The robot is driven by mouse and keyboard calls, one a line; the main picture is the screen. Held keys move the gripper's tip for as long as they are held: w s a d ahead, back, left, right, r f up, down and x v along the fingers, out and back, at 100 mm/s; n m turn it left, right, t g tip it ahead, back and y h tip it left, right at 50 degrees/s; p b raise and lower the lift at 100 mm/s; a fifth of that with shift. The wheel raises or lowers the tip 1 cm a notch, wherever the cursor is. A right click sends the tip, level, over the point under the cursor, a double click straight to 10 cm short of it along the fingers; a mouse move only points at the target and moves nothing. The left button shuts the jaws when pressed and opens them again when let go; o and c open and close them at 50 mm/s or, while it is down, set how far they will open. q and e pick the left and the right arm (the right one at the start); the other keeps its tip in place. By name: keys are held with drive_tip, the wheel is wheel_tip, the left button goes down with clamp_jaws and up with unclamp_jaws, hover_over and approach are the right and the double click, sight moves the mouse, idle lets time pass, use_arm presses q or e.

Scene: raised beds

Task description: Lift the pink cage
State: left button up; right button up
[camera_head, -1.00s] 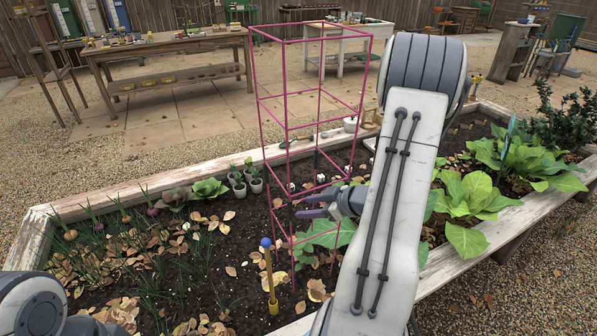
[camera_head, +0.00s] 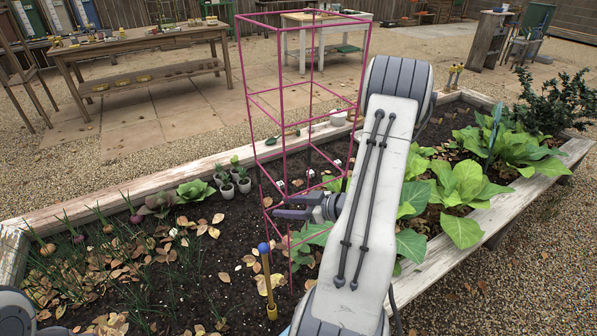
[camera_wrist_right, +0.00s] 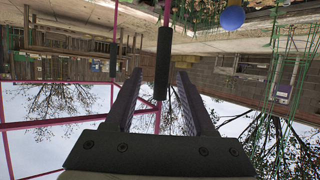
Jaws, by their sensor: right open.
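The pink cage (camera_head: 284,100) is a tall, thin-barred square frame standing upright in the soil of the raised bed (camera_head: 195,262). Its pink bars also show in the right wrist view (camera_wrist_right: 50,123), where the picture is upside down. My right gripper (camera_head: 277,207) is open at the cage's lower part, its fingers pointing left. In the wrist view, a dark sleeve (camera_wrist_right: 163,62) on a cage leg lies in line with the gap between my open fingers (camera_wrist_right: 160,74). I cannot tell how deep it sits between them. My left gripper is not in view.
A yellow stake with a blue ball (camera_head: 263,248) stands just left of the cage. Small potted plants (camera_head: 243,184) are behind it. Leafy plants (camera_head: 459,188) grow at right. A wooden bench (camera_head: 137,36) and a white table (camera_head: 296,36) stand beyond the bed.

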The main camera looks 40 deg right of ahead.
drive_tip(key=x, duration=0.3)
drive_tip(key=shift+w+a+f, duration=0.1)
drive_tip(key=shift+a, duration=0.05)
clamp_jaws()
idle(1.3)
